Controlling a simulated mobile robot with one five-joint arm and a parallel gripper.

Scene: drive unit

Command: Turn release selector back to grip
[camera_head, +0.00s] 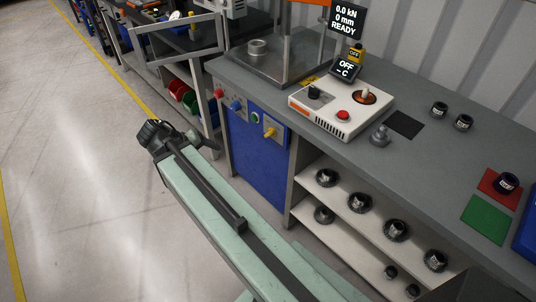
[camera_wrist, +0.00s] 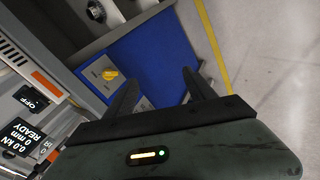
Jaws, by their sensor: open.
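A yellow selector knob (camera_head: 269,132) sits on a light plate on the blue front panel of the bench; I take it to be the release selector. It also shows in the wrist view (camera_wrist: 110,74), left of my fingers. Its plate's labels are too small to read, so I cannot tell which position it points to. My gripper (camera_wrist: 160,80) is open, with nothing between its two dark fingers. The near finger is beside the knob in the picture, apart from it. In the head view, my arm's dark end is out left of the panel, over the floor.
A red knob (camera_head: 219,93), a blue knob (camera_head: 236,105) and a green button (camera_head: 255,117) share the panel's row. Above, a white control box (camera_head: 341,108) stands on the grey benchtop (camera_head: 430,150). Shelves with several dark round parts lie right. Floor left is clear.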

